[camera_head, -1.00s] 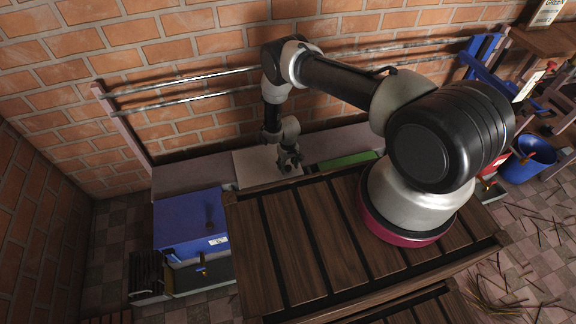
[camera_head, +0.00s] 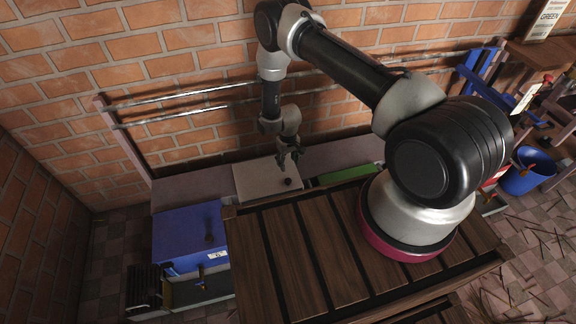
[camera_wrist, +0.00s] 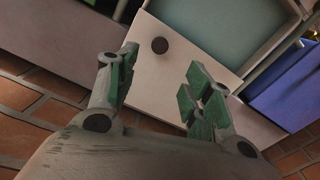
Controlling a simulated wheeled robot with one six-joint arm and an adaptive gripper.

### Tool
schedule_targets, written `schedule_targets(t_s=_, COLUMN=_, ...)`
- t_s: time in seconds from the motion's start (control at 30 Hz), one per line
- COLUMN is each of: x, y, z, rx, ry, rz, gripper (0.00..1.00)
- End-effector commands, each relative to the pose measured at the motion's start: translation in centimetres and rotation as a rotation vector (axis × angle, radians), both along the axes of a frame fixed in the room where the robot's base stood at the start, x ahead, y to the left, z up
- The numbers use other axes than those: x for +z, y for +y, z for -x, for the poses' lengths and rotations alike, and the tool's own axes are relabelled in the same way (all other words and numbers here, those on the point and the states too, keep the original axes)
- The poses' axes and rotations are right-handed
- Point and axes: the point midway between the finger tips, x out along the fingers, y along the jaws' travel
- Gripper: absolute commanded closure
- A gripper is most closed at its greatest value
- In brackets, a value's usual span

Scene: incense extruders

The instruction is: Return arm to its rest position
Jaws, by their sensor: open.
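My gripper (camera_head: 288,160) hangs from my arm above a pale board (camera_head: 254,180) on the bench along the brick wall. In the wrist view my gripper (camera_wrist: 160,88) has its two green-padded fingers spread apart with nothing between them. A small dark round knob-like thing (camera_head: 288,182) sits on the pale board just below the fingers. It also shows in the wrist view (camera_wrist: 160,45), beyond the fingers and apart from them.
A blue box-shaped machine (camera_head: 188,232) stands left of the slatted wooden crate top (camera_head: 290,250). A green strip (camera_head: 345,175) lies right of the board. Two metal rails (camera_head: 180,113) run along the brick wall behind my arm. A blue bucket (camera_head: 527,172) stands at right.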

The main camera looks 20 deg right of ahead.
Motion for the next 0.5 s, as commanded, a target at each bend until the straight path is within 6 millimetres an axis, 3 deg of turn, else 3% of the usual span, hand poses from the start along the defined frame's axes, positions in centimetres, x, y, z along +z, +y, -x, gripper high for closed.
schedule_targets(t_s=0.5, x=-0.04, y=-0.19, z=0.66, rx=0.001, ry=0.027, rz=0.008, gripper=0.49)
